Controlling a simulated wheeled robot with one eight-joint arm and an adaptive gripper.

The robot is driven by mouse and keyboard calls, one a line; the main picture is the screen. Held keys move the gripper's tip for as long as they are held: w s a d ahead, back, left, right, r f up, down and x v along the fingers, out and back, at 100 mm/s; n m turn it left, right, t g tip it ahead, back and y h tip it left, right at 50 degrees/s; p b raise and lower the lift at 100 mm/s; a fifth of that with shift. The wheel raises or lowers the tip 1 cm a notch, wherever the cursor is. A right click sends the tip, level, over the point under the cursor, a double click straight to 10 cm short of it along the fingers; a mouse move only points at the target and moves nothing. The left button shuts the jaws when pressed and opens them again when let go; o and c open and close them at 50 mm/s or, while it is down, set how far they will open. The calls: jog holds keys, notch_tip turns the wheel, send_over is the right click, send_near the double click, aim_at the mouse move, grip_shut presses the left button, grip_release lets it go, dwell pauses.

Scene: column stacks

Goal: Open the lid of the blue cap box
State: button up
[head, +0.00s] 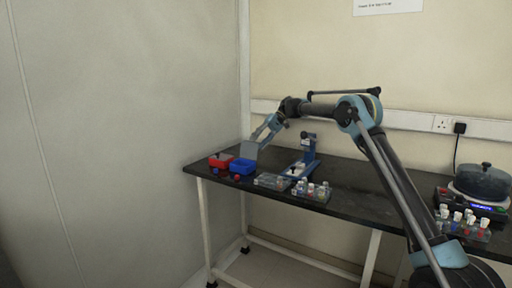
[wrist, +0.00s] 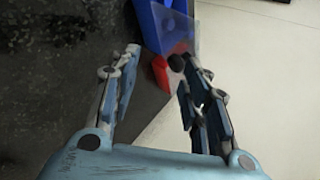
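The blue cap box (head: 242,167) stands near the left end of the black bench. Its see-through grey lid (head: 249,150) appears raised, standing steeply above the box. In the wrist view the blue box (wrist: 158,14) is at the top, with the clear lid (wrist: 184,34) tilted out from it. A dark round knob (wrist: 177,62) on the lid lies by my right fingertip; whether they touch I cannot tell. In the head view my gripper (head: 258,136) is just above the lid.
A red box (head: 221,160) stands left of the blue one, with loose caps at the bench's front edge. A blue stand (head: 304,160) and vial racks (head: 311,191) are to the right. A lidded pot on a device (head: 482,183) stands far right.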

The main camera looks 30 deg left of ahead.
jog(key=v, duration=0.9)
jog(key=shift+r, duration=0.1)
